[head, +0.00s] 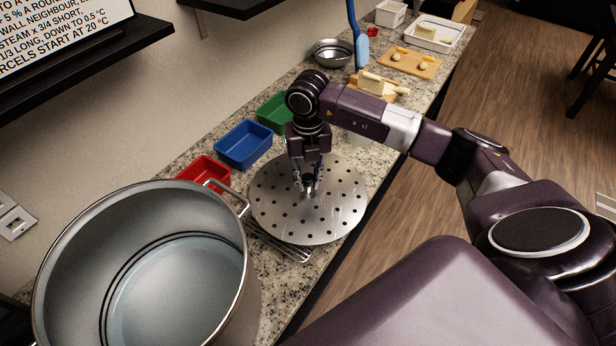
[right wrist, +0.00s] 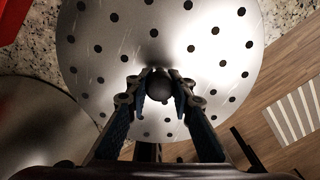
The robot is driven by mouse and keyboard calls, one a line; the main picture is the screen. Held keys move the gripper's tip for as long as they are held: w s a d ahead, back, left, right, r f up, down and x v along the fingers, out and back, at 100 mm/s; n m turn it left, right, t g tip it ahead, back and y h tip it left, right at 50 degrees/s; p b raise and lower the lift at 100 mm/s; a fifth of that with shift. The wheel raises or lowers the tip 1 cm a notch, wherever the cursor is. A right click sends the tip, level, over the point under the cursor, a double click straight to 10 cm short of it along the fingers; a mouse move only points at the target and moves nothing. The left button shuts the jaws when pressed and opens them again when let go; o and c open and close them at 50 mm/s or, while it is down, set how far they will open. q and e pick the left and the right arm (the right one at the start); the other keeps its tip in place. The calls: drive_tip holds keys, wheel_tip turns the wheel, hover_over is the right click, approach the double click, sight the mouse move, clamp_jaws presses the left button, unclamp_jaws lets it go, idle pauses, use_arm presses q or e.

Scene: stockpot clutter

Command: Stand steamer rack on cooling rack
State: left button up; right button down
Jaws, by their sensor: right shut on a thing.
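The steamer rack (head: 275,215) is a round metal disc with several dark holes and a central knob. My right gripper (head: 307,188) comes down over its middle and is shut on the knob, which shows between the fingers in the right wrist view (right wrist: 159,88). The disc (right wrist: 200,50) looks roughly level. The wire cooling rack (head: 290,250) lies on the counter, mostly hidden under the disc; only its near edge shows. I cannot tell whether the disc touches it. My left gripper is out of view.
A large stockpot (head: 248,300) stands at the lower left, close to the disc. Red (head: 205,171), blue (head: 243,145) and green (head: 275,113) bins line the wall side. Cutting boards (head: 411,64) and a metal bowl (head: 333,53) sit farther back. The counter's edge runs along the right.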

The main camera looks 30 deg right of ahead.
drive_tip(key=shift+f, duration=0.1)
drive_tip(key=shift+f, duration=0.1)
drive_tip(key=c, duration=1.7)
unclamp_jaws()
drive_tip(key=shift+r, duration=0.25)
drive_tip(key=shift+w+r+b, duration=0.1)
drive_tip(key=shift+r+b, duration=0.25)
drive_tip(key=shift+b, duration=0.05)
wheel_tip(320, 180, up, 10)
drive_tip(key=b, duration=0.3)
drive_tip(key=shift+f, duration=0.2)
drive_tip(key=shift+r, duration=0.75)
